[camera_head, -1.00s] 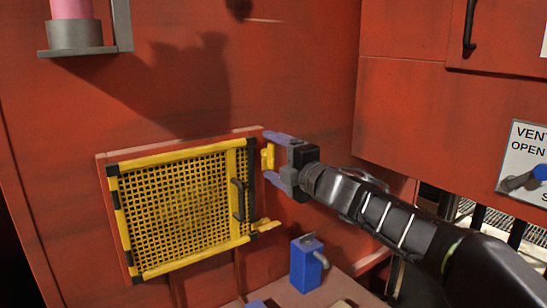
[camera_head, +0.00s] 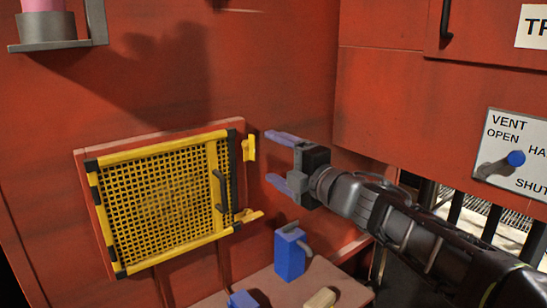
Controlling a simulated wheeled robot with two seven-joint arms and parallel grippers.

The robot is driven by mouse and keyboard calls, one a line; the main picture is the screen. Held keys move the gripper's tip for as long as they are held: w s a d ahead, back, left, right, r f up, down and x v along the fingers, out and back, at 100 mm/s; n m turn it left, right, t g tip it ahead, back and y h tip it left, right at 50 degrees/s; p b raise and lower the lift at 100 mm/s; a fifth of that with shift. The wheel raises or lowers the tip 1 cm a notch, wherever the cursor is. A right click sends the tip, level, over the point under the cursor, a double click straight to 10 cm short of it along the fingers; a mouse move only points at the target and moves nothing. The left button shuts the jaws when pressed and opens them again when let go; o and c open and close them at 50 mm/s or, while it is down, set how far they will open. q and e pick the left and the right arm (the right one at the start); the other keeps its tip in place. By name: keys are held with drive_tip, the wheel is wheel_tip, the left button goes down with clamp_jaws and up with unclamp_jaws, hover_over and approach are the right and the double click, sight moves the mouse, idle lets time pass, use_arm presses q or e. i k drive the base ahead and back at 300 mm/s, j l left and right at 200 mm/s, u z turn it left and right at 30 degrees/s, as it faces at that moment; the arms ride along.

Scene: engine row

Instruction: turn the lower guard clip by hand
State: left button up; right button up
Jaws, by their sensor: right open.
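The yellow mesh guard (camera_head: 165,202) with a black handle (camera_head: 220,191) sits in a red frame on the red wall. The lower guard clip (camera_head: 248,216) is yellow and points sideways, out to the right from the guard's lower right edge. The upper guard clip (camera_head: 249,148) is yellow and stands upright beside the guard's upper right corner. My right gripper (camera_head: 268,160) is open and empty, its two purple fingers pointing left. It is just right of the upper clip and above and right of the lower clip. My left gripper is out of view.
A blue can-like object (camera_head: 289,255) stands on a ledge (camera_head: 275,288) below my right gripper, with smaller blue and tan items nearby. A grey bracket (camera_head: 58,44) juts out at the upper left. A vent sign with a blue-knobbed lever (camera_head: 515,158) is at the right.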

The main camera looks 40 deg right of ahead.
sight(247, 214)
drive_tip(key=k, duration=1)
